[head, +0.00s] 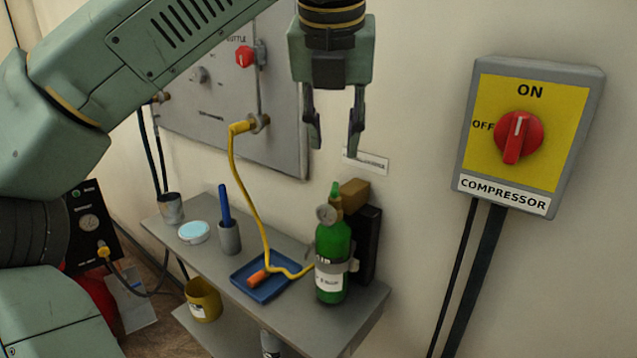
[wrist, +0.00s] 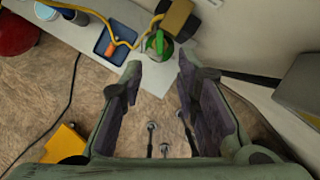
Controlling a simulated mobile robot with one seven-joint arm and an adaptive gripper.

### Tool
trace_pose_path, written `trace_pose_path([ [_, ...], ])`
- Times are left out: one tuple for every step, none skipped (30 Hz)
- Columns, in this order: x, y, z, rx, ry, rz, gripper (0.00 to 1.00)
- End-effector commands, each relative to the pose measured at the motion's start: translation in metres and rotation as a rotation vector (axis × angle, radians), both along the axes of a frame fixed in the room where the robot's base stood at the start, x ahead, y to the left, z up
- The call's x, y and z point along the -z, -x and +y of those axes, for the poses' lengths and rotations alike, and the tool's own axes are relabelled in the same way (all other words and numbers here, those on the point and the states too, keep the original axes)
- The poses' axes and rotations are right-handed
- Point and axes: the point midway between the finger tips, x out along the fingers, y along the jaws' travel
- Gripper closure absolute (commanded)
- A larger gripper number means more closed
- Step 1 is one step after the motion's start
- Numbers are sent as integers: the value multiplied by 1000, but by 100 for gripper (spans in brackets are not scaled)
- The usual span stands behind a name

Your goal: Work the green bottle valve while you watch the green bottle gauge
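The green bottle (head: 332,262) stands upright at the right end of the grey shelf, held by a grey band. Its green valve (head: 335,190) is on top, and the round bottle gauge (head: 326,214) sits just below it; I cannot read the needle. My gripper (head: 333,150) points down above the bottle, open and empty, clear of the valve. In the wrist view the green valve (wrist: 158,44) shows ahead of the spread fingers (wrist: 157,75).
The grey shelf (head: 210,262) carries a blue tray (head: 262,294) with an orange piece, a grey cup with a blue stick, and a yellow hose (head: 240,180). A brown block (head: 354,193) is close behind the bottle. The compressor switch (head: 518,138) is on the right wall.

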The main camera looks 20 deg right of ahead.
Motion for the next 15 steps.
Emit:
trace_pose_path([
  [9,-3,0,-2,-2,1,71],
  [14,-5,-1,-2,-3,2,71],
  [21,-7,-3,1,-2,3,71],
  [26,-9,-4,1,0,4,71],
  [32,-11,-5,1,-1,4,71],
  [39,-14,-6,2,0,4,71],
  [44,-16,-7,2,0,5,71],
  [49,-18,-8,2,0,4,71],
  [56,-20,-9,1,0,4,71],
  [60,-22,-10,2,0,4,71],
  [64,-23,-11,1,0,4,71],
  [69,-25,-12,0,1,4,71],
  [72,-27,-12,0,1,3,71],
  [75,-28,-13,1,1,3,71],
  [79,-29,-14,0,0,3,71],
])
